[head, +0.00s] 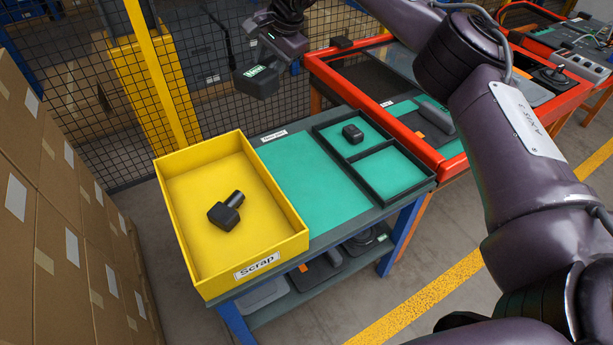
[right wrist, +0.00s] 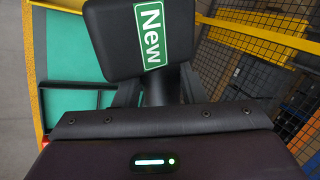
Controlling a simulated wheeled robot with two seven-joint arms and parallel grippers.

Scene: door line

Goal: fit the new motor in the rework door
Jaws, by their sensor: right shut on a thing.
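My right gripper (head: 271,60) is shut on the new motor (head: 256,82), a dark block with a green label. It holds the motor in the air above the back of the bench, left of the red frame. In the right wrist view the motor (right wrist: 135,38) shows its "New" label, with the gripper fingers (right wrist: 160,85) around its narrower part. A red-framed stand (head: 461,164) at the right holds dark and teal panels, apparently the rework door; my right arm hides part of it. Another dark motor (head: 226,212) lies in the yellow Scrap box (head: 182,262). My left gripper is out of view.
The bench has a bare teal mat (head: 312,180) and a black divided tray (head: 398,198) with a small black block (head: 352,133) in its back compartment. A mesh fence (head: 75,95) stands behind. Cardboard boxes (head: 40,220) are stacked at the left.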

